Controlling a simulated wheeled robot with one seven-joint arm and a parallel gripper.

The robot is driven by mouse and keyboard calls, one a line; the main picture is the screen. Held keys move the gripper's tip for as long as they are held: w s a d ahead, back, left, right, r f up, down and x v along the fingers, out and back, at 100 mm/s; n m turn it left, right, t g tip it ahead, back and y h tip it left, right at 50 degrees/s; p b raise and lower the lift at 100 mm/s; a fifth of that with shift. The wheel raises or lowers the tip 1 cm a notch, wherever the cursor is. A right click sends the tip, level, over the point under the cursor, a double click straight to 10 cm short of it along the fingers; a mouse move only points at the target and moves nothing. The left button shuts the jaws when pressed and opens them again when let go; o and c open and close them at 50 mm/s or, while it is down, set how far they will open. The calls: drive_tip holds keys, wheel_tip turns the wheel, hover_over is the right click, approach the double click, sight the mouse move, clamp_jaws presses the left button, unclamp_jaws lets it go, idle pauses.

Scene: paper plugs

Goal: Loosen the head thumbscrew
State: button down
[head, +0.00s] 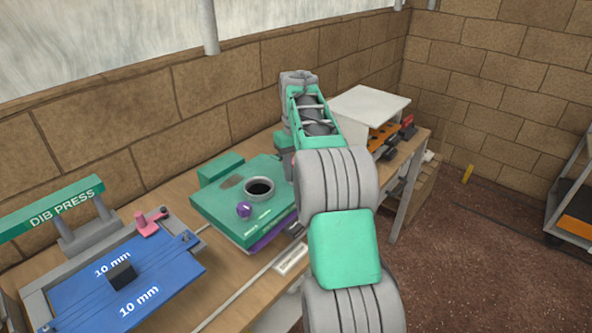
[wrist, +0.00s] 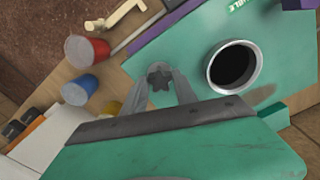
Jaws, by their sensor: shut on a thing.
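The head thumbscrew (wrist: 160,74) is a small dark grey star-shaped knob on the green machine top (wrist: 185,50) in the wrist view. My gripper (wrist: 160,82) is shut on it, with one grey finger on each side. The green machine (head: 222,212) also shows in the head view, with a round grey collar (head: 259,187) around a dark hole. The collar (wrist: 234,67) is right of my fingers in the wrist view. In the head view my arm hides the thumbscrew and my fingertips.
A blue dib press (head: 125,275) stands at left. A red cup (wrist: 86,50) and a blue cup (wrist: 79,90) stand near the machine. A white-topped box (head: 368,104) is at the bench's far end.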

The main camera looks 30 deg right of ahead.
drive_tip(key=n+p, duration=0.1)
drive_tip(key=n, duration=0.2)
drive_tip(key=n+p, duration=0.2)
drive_tip(key=shift+r+n, duration=0.2)
drive_tip(key=shift+n, duration=0.2)
drive_tip(key=n+p, duration=0.2)
drive_tip(key=n, duration=0.3)
drive_tip(key=shift+n, duration=0.3)
drive_tip(key=n+p, duration=0.2)
drive_tip(key=n, duration=0.3)
drive_tip(key=shift+n+p, duration=0.3)
drive_tip(key=shift+n, duration=0.1)
drive_tip(key=n+p, duration=0.1)
drive_tip(key=n, duration=0.4)
drive_tip(key=shift+f+n, duration=0.15)
drive_tip(key=shift+n, duration=0.55)
drive_tip(key=c, duration=1)
unclamp_jaws()
drive_tip(key=shift+c, duration=0.2)
